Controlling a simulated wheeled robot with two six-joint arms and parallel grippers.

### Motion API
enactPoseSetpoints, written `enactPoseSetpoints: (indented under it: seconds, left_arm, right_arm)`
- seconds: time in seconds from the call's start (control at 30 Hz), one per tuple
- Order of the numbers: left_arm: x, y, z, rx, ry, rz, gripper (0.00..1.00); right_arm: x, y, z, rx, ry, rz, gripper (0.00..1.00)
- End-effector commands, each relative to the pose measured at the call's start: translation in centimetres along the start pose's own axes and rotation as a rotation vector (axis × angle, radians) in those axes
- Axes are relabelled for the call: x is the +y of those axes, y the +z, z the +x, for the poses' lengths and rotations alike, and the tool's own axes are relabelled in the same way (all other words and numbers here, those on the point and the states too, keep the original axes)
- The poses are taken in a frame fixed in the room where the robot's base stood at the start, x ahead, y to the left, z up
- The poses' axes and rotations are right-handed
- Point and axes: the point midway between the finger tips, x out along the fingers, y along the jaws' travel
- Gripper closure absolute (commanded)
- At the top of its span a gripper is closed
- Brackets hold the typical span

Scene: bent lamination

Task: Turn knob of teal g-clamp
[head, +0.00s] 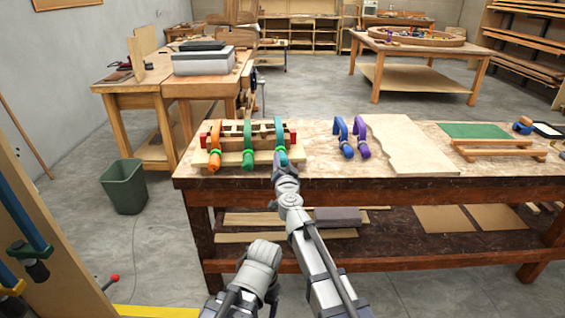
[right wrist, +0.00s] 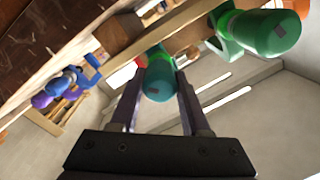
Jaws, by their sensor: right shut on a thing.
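The teal g-clamp (head: 281,133) is the rightmost of three clamps on a wooden lamination form near the front edge of the workbench. Its rounded knob (right wrist: 158,82) points toward me. My right gripper (head: 281,166) is at this knob from the front. In the right wrist view the two dark fingers (right wrist: 158,92) stand on either side of the knob, shut on it. The head view hides the knob partly behind the gripper.
Beside it are a green clamp (head: 248,140) and an orange clamp (head: 215,147). The green clamp's knob (right wrist: 268,33) is close in the right wrist view.

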Motion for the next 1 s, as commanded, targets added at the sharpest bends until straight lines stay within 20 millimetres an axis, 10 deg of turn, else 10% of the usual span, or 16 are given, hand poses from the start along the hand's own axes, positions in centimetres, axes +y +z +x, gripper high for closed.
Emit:
enactPoseSetpoints:
  seconds: [0.77,0.8,1.0]
  left_arm:
    - [0.00,0.00,0.04,0.000,0.000,0.000,0.23]
    - [0.00,0.00,0.04,0.000,0.000,0.000,0.23]
    - [0.00,0.00,0.03,0.000,0.000,0.000,0.23]
  right_arm:
    - [0.05,0.00,-0.02,0.000,0.000,0.281,1.00]
    - [0.05,0.00,-0.02,0.000,0.000,0.281,0.52]
    - [0.04,0.00,-0.02,0.000,0.000,0.280,0.29]
